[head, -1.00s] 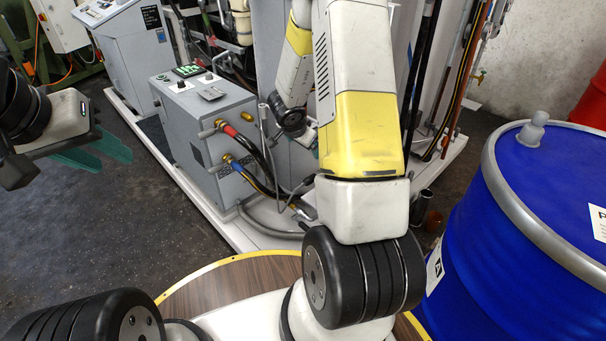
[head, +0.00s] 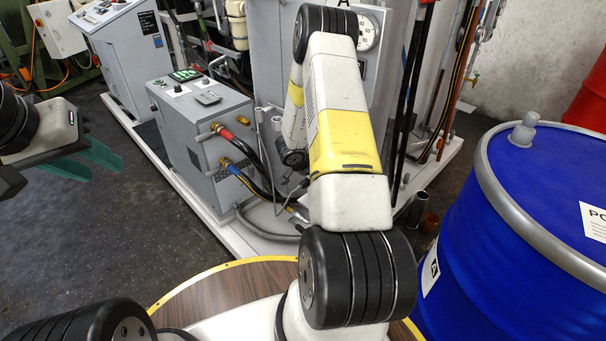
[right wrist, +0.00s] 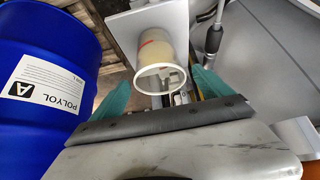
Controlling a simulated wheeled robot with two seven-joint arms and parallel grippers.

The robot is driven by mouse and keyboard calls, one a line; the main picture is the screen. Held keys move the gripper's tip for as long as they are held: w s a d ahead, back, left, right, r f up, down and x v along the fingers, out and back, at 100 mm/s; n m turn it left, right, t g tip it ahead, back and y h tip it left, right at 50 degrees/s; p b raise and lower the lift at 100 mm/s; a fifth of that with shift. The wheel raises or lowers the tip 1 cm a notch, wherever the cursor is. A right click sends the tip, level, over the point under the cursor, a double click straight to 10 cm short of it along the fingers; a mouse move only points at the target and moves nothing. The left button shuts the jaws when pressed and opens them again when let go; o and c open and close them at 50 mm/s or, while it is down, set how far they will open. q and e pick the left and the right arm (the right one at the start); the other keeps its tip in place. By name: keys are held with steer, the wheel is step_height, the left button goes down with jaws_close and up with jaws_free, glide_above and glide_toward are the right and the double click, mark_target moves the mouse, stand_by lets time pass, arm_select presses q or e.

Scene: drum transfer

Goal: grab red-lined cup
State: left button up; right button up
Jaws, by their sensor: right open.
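The red-lined cup (right wrist: 156,52) shows in the right wrist view as a cream, see-through cup with a red line on its side. Its white rim faces the camera, and its far end is by a pale square plate (right wrist: 140,22). My right gripper (right wrist: 160,84) is open, with one teal finger on each side of the cup's rim in the picture; I cannot tell whether they touch it. In the head view the right gripper and this cup are hidden. My left gripper (head: 98,163) is at the left of the head view, its teal fingers apart and empty.
A blue drum (head: 535,235) stands at the right, also at the left of the wrist view (right wrist: 50,95). A grey control box (head: 205,140) with hoses stands left of my right arm. Two small cups (head: 417,208) stand near the drum. The floor at left is clear.

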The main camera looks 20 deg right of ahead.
steer(key=shift+c, duration=0.4)
jaws_close()
steer(key=shift+r, duration=0.15)
